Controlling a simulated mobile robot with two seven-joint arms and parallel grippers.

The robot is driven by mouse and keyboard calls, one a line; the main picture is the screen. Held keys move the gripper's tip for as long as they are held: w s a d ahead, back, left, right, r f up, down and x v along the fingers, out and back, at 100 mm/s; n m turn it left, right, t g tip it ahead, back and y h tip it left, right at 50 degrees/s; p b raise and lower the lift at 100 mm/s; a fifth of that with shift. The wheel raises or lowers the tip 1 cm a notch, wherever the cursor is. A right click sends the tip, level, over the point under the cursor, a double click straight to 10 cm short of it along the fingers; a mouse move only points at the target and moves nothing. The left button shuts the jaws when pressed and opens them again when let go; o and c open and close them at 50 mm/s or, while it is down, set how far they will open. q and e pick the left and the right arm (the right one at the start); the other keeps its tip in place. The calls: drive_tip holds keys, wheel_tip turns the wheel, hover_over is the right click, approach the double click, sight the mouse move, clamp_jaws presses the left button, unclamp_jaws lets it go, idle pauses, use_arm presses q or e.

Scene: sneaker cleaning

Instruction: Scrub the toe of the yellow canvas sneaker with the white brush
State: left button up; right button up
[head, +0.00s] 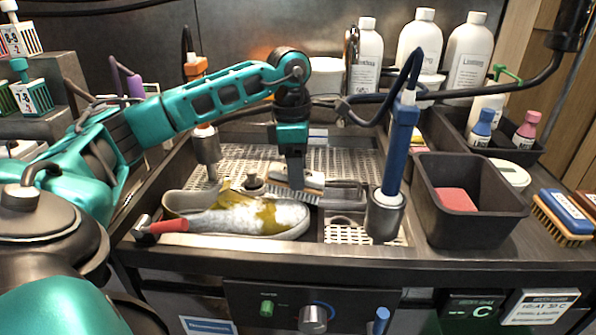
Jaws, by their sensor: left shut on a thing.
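The yellow canvas sneaker (245,212) lies in the sink, with its open heel to the left and its toe to the right. Its upper is patchy, olive yellow with large whitish areas toward the toe. My left gripper (294,180) points down above the toe and is shut on the white brush (312,185). The brush is held roughly level with its pale bristles facing down. The bristles are at the toe's far upper edge; I cannot tell if they touch it. The fingers hide part of the brush. My right gripper is not in view.
A red-handled tool (165,227) lies at the sink's front left edge. A blue-handled tool (400,150) stands in a metal holder right of the sneaker. A black bin (468,225) with a red sponge (456,199) and another brush (565,217) are farther right. White bottles (469,60) line the back.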

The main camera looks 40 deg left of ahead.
use_arm(q)
drive_tip(key=shift+a, duration=0.1)
drive_tip(key=shift+s+d+f, duration=0.1)
drive_tip(key=shift+s+d, duration=0.15)
drive_tip(key=shift+d, duration=0.05)
drive_tip(key=shift+s+d, duration=1.1)
drive_tip(key=shift+d, duration=0.1)
wheel_tip(320, 180, up, 6)
drive_tip(key=w+d+p, duration=0.1)
drive_tip(key=p, duration=0.4)
drive_tip(key=r+p, duration=0.3)
drive_tip(key=shift+w+d, duration=0.25)
drive_tip(key=shift+w, duration=0.05)
